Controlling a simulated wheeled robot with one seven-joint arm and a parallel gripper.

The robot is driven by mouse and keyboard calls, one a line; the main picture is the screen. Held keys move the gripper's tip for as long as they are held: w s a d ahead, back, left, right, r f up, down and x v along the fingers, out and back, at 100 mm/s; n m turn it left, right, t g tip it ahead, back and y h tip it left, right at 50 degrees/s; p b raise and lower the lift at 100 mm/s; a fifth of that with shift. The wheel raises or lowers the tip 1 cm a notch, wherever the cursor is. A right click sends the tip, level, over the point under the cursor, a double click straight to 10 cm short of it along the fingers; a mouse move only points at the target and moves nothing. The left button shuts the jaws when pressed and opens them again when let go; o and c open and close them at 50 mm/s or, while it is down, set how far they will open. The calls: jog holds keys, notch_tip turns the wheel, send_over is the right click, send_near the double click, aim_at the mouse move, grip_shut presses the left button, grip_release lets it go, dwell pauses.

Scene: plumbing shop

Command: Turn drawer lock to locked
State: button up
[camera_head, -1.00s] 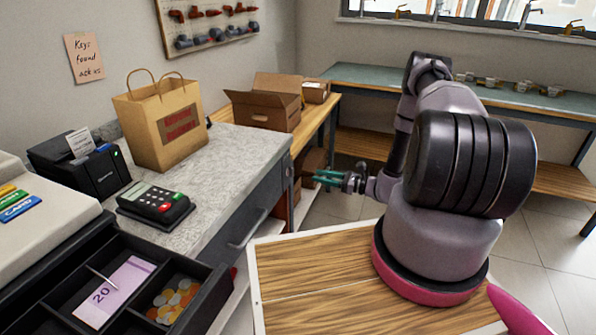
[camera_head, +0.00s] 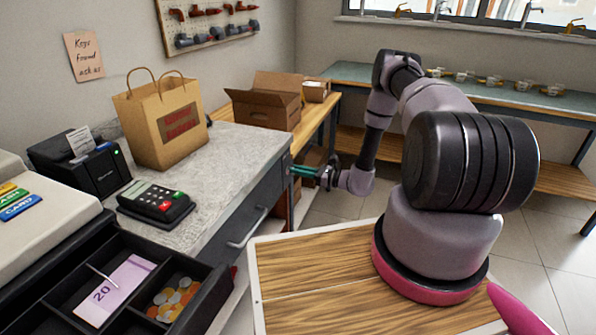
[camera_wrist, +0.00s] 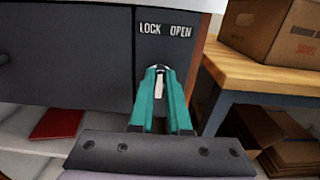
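The drawer lock (camera_wrist: 160,68) is a silver round part with a narrow light lever on the dark drawer front (camera_wrist: 80,52). White words LOCK and OPEN stand above it, LOCK on the left and OPEN on the right. The lever points roughly up and down in the wrist view, partly hidden by my fingers. My gripper (camera_wrist: 161,82) has its teal fingers on either side of the lever, with a narrow gap between them. I cannot tell whether they touch it. In the head view, my gripper (camera_head: 294,170) is at the right end of the drawer front (camera_head: 262,197), its tips near or at the panel.
A grey counter (camera_head: 235,150) holds a card terminal (camera_head: 156,203) and a paper bag (camera_head: 165,122). The drawer's bar handle (camera_head: 247,230) sticks out left of my gripper. A wooden bench (camera_wrist: 265,75) with a cardboard box (camera_wrist: 275,30) stands close on the right. An open cash drawer (camera_head: 190,318) is nearer.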

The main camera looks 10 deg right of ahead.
grip_shut()
jog(key=shift+w+d+f+m, duration=0.1)
jog(key=shift+w+f+m, duration=0.05)
jog(key=shift+m, duration=2.8)
jog(key=shift+w+d+f+m, duration=0.1)
jog(key=shift+d+f+m, duration=0.1)
jog(key=shift+m, duration=2.7)
jog(key=shift+w+d+f+m, duration=0.1)
jog(key=shift+w+f+m, duration=0.05)
jog(key=shift+m, duration=2.8)
jog(key=o, duration=0.7)
grip_release()
